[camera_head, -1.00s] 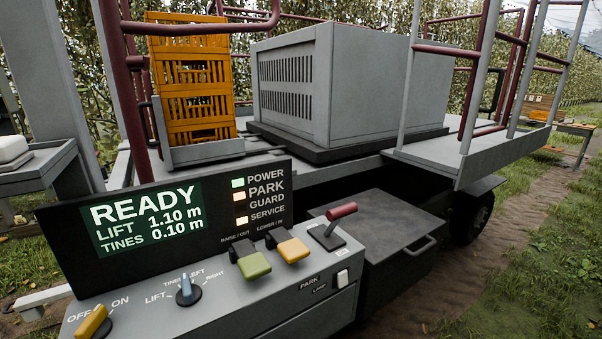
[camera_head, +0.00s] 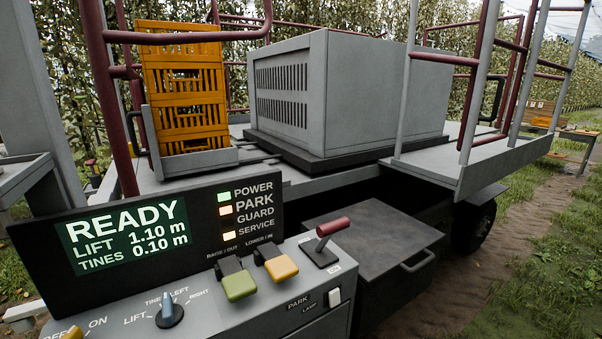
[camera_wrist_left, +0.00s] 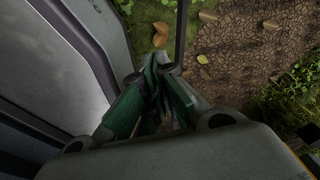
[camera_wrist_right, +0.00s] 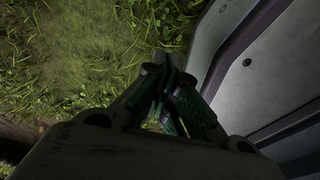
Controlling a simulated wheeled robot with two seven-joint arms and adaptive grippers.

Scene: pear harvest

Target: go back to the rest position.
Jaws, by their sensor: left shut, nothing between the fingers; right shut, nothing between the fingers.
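Neither gripper shows in the head view. My left gripper (camera_wrist_left: 158,75) is in the left wrist view, its green-padded fingers together and empty above grass and bare soil. My right gripper (camera_wrist_right: 165,75) is in the right wrist view, its fingers also together and empty above grass. A pale grey panel (camera_wrist_left: 60,70) runs close along the left of the left wrist view. A similar pale panel (camera_wrist_right: 265,65) is at the right of the right wrist view.
The control console (camera_head: 265,315) stands in front; its screen (camera_head: 125,235) reads READY, LIFT 1.10 m, TINES 0.10 m. Behind it are orange crates (camera_head: 185,85), a large grey box (camera_head: 380,95) on the platform, and maroon railings (camera_head: 95,80). A dirt track with grass lies at right.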

